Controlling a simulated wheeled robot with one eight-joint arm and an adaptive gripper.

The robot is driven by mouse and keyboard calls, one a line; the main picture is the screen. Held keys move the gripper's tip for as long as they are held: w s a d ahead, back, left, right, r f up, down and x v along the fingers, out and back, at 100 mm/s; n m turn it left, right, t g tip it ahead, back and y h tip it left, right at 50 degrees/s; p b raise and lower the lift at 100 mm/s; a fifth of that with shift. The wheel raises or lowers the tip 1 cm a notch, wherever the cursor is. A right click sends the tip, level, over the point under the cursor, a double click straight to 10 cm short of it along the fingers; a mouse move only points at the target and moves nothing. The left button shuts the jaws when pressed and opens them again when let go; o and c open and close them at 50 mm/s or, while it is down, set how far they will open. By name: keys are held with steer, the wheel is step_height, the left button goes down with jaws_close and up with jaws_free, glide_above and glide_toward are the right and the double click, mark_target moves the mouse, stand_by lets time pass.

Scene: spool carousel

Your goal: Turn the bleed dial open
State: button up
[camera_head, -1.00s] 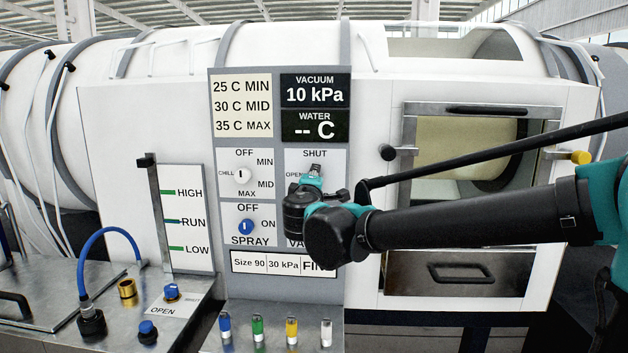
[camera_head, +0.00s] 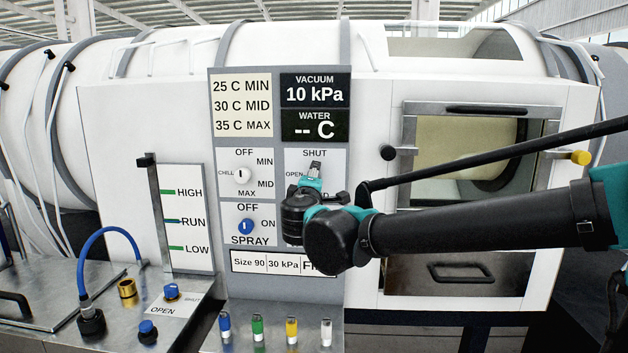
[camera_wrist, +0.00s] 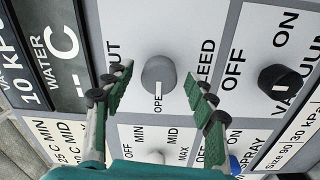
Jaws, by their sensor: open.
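The bleed dial (camera_wrist: 159,73) is a grey round knob on a white panel plate. In the wrist view its white mark points down the picture, toward the OPEN label; SHUT is to its left and BLEED to its right. My gripper (camera_wrist: 163,86) is open, its green-padded fingers on either side of the dial in the picture and holding nothing.
The black vacuum knob (camera_wrist: 282,82) is close by. The white chill knob (camera_head: 242,176) and blue spray knob (camera_head: 246,226) are left of my gripper. A glazed hatch (camera_head: 480,150) with a dark handle bar is to the right.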

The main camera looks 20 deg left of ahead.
steer(key=v, duration=1)
steer(key=shift+s, duration=0.25)
steer(key=w+d+f+m+g+h, duration=0.2)
steer(key=w+d+f+m+h, duration=0.1)
steer(key=d+f, duration=0.55)
steer(key=w+d+f+m+g+h, duration=0.25)
steer(key=d+f, duration=0.35)
steer(key=d, duration=0.5)
steer(key=w+d+f+m+g+h, duration=0.2)
steer(key=d+f+m+g, duration=0.15)
steer(key=d+f, duration=0.45)
steer(key=s+d+f+m+g+y, duration=0.3)
steer(key=s+d+f+m+g, duration=0.2)
steer(key=s+d+f+m, duration=0.4)
steer(key=s+d+f, duration=0.5)
steer(key=d+f, duration=0.1)
steer(key=f, duration=0.2)
steer(key=shift+s+d+f+m+g, duration=0.15)
steer(key=shift+s+f+m+g, duration=0.15)
steer(key=shift+s+g, duration=0.1)
